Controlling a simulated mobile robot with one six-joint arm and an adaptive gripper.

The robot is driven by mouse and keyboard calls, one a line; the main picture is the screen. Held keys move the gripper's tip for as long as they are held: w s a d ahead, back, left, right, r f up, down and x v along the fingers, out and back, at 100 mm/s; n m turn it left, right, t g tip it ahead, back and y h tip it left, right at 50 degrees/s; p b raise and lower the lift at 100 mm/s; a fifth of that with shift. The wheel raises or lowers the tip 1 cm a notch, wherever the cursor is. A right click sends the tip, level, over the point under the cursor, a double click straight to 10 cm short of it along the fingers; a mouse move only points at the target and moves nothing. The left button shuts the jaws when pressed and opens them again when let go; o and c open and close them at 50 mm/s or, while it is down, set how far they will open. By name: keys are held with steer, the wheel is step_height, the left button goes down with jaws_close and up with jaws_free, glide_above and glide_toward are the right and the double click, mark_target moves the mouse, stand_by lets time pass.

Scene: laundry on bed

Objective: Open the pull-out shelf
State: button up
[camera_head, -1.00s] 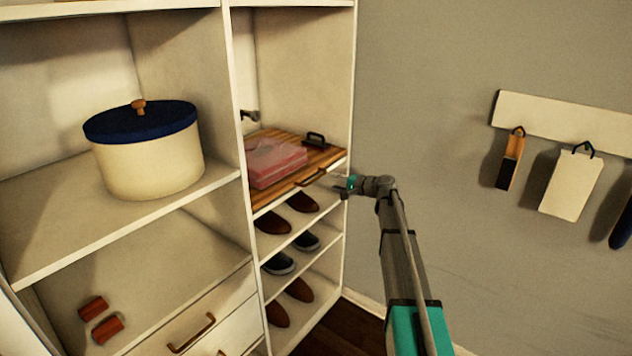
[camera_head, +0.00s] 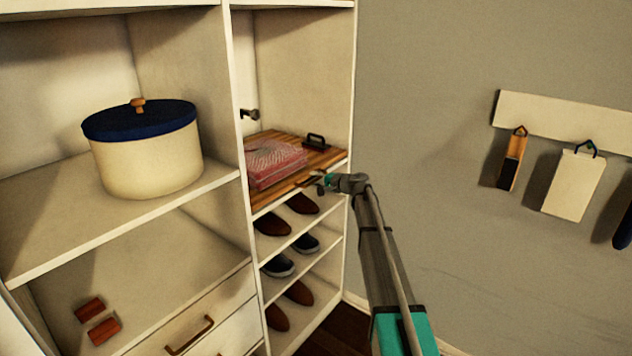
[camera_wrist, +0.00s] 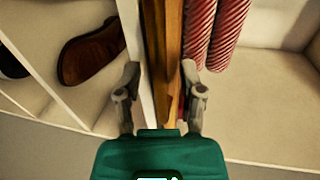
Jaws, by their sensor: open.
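The pull-out shelf (camera_head: 268,197) is a wooden slatted board in the right column of the white closet, above the shoe shelves. Its wooden front handle (camera_head: 306,181) is partly hidden by my gripper (camera_head: 322,183), which is at the shelf's front edge. In the wrist view, my gripper (camera_wrist: 162,78) is open, with one finger on each side of the wooden front strip (camera_wrist: 167,45). I cannot tell whether the fingers touch the wood. The shelf looks pushed in, about level with the closet front.
A red-and-white striped folded item (camera_head: 276,164) and a dark-handled object (camera_head: 316,141) lie on the shelf. Brown shoes (camera_head: 272,224) sit below. A cream pot (camera_head: 148,160) stands to the left. The grey wall (camera_head: 430,120) bounds the right, with a hanging rack (camera_head: 560,120).

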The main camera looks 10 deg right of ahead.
jaws_close()
steer(key=shift+s, duration=0.1)
stand_by(0.3)
